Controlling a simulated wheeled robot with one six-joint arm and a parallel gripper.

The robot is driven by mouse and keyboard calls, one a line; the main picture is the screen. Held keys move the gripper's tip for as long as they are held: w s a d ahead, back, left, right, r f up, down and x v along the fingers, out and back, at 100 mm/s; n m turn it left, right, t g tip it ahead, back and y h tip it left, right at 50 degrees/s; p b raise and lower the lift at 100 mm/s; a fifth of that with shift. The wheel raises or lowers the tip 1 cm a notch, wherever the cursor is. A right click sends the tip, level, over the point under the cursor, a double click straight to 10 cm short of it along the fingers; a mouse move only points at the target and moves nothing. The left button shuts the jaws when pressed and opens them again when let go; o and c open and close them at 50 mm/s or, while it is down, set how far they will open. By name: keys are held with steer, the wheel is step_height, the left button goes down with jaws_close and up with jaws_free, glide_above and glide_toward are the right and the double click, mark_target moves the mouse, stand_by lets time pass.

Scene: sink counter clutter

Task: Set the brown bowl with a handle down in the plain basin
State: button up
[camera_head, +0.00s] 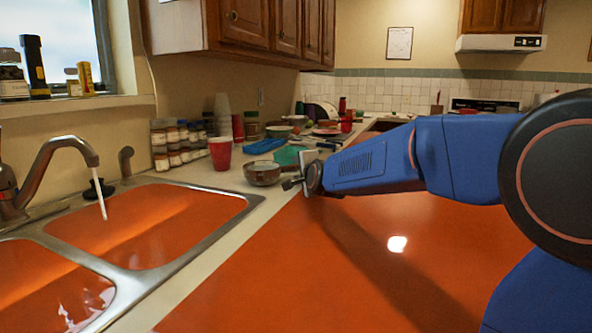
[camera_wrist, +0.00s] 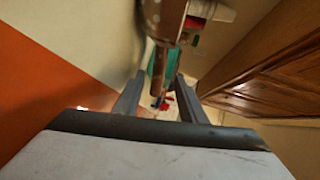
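A brown bowl (camera_head: 262,173) stands on the counter to the right of the sink in the head view. Its handle is hard to make out there. My gripper (camera_head: 291,184) is just right of the bowl, close to it. In the wrist view the two fingers of my gripper (camera_wrist: 159,88) stand apart. A narrow brown piece (camera_wrist: 159,68), perhaps the handle, shows between or beyond their tips, with gaps on both sides. The sink has a far basin (camera_head: 150,225) under the running tap and a near basin (camera_head: 50,295). Both look orange inside; I cannot tell which is plain.
A metal tap (camera_head: 60,150) arches over the sink. A red cup (camera_head: 220,153) and spice jars (camera_head: 175,143) stand left of the bowl. A teal item (camera_head: 288,155) and more clutter lie behind it. The orange surface (camera_head: 300,270) in front is clear.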

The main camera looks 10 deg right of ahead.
steer(key=s+r, duration=0.1)
steer(key=s, duration=0.7)
steer(key=shift+s+d+r, duration=0.15)
steer(key=shift+s+r, duration=0.15)
steer(key=s+d+f+n+g, duration=0.2)
steer(key=s+f+n, duration=0.3)
steer(key=s, duration=0.8)
steer(key=s+d+f+n+g, duration=0.1)
steer(key=s+f+n+g, duration=0.4)
steer(key=s+f, duration=0.5)
steer(key=s+d+f+n+g, duration=0.2)
steer(key=s+f+n+g, duration=0.2)
steer(key=s, duration=1.3)
step_height(320, 180, down, 4)
steer(key=n, duration=0.2)
steer(key=shift+s+d+r+n+h, duration=0.25)
steer(key=shift+s+d+n+h, duration=0.05)
steer(key=shift+s+d+n, duration=0.1)
steer(key=shift+o, duration=0.5)
steer(key=shift+w, duration=0.1)
